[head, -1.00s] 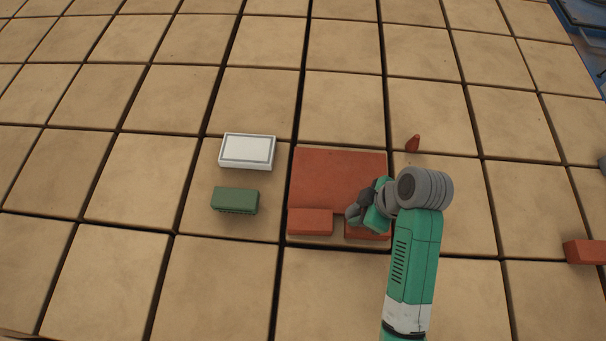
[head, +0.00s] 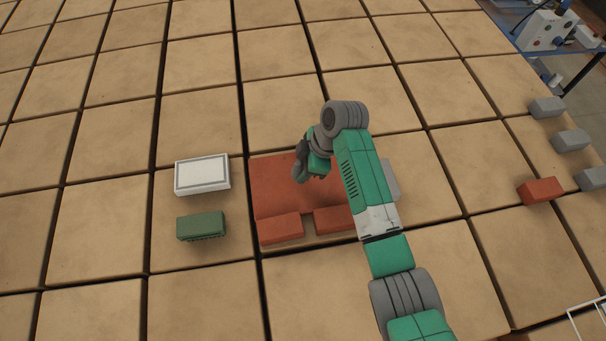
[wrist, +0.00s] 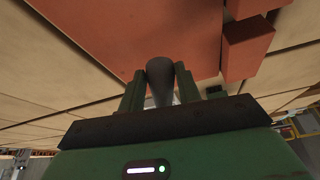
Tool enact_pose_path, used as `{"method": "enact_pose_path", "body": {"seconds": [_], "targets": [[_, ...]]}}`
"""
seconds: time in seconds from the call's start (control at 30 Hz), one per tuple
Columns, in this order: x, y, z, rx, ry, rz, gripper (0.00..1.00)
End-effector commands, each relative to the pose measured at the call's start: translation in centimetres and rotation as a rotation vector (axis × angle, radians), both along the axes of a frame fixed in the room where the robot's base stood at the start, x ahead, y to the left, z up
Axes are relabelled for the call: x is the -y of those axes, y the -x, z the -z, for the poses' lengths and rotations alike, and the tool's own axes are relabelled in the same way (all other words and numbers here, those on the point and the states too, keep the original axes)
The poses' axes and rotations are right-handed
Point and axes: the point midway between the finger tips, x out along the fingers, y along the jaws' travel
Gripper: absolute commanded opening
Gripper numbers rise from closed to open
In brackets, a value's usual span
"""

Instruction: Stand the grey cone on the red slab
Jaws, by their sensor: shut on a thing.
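The red slab (head: 275,178) lies flat on the tiled floor, partly covered by my arm; it also fills the top of the wrist view (wrist: 125,28). My gripper (head: 299,174) is over the slab's right part in the head view. In the wrist view, my gripper (wrist: 160,88) is shut on the grey cone (wrist: 160,76), which shows as a rounded grey shape between the two fingers. The cone cannot be made out in the head view. I cannot tell whether it touches the slab.
Two red bricks (head: 281,229) (head: 333,219) sit along the slab's front edge. A white block (head: 202,175) and a green brick (head: 201,226) stand left of it. A grey block (head: 391,181) is partly behind my arm. Another red brick (head: 540,190) and grey bricks (head: 570,140) are far right.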

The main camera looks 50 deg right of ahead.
Motion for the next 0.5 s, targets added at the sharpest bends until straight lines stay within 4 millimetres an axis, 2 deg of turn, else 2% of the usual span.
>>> {"method": "enact_pose_path", "body": {"seconds": [0.17, 0.4, 0.5], "targets": [[0.2, -0.4, 0.1, 0.001, 0.001, 0.000, 0.10], [0.2, -0.3, 3.5, -0.002, -0.001, 0.001, 0.10], [0.2, -0.3, 3.6, -0.001, 0.000, 0.001, 0.10]]}}
